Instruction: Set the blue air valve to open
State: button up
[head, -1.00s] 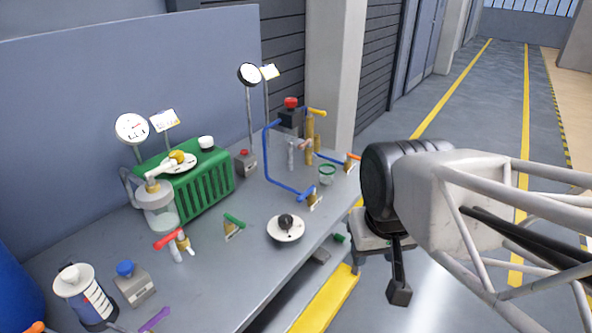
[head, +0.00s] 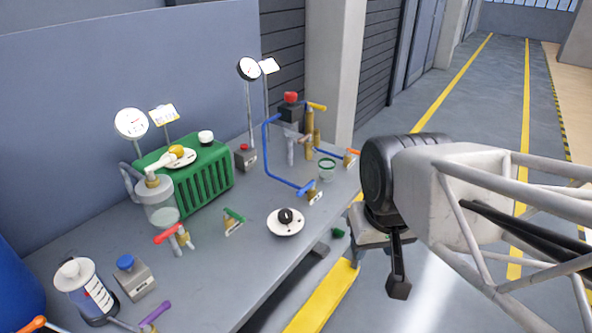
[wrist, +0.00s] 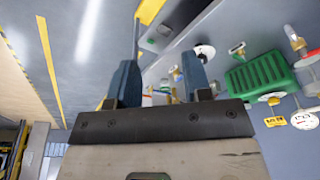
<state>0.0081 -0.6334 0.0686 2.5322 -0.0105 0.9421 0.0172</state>
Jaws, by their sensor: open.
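A blue-handled valve (head: 306,187) with a brass body and a small tag stands on the grey bench, at the lower end of a blue pipe (head: 266,150). Its exact handle angle is hard to tell at this size. My gripper (head: 398,285) hangs out over the floor, right of the bench's front edge and well apart from the valve. In the wrist view my gripper (wrist: 159,60) shows two dark blue fingers spread apart with nothing between them. I cannot pick out the blue valve clearly in the wrist view.
The bench (head: 230,280) also holds a green ribbed unit (head: 205,185), a black-knob dial (head: 286,222), a red-handled valve (head: 168,234), a green-handled valve (head: 233,216) and a blue button box (head: 130,275). Tall gauges stand at the back. The floor aisle to the right is clear.

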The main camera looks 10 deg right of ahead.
jog(key=shift+w, duration=0.1)
jog(key=m+g+h, duration=0.1)
jog(key=m+g, duration=0.3)
jog(key=m, duration=0.5)
send_over(304, 187)
jog(key=w+a, duration=0.1)
notch_tip(304, 187, down, 15)
jog(key=shift+w+a+r, duration=0.1)
jog(key=shift+w, duration=0.05)
jog(key=shift+s+d+f, duration=0.2)
jog(key=shift+f, duration=1.05)
jog(key=shift+s+d+f, duration=0.15)
jog(key=shift+f, duration=1.15)
jog(key=shift+s+d+f, duration=0.2)
jog(key=shift+f, duration=1.05)
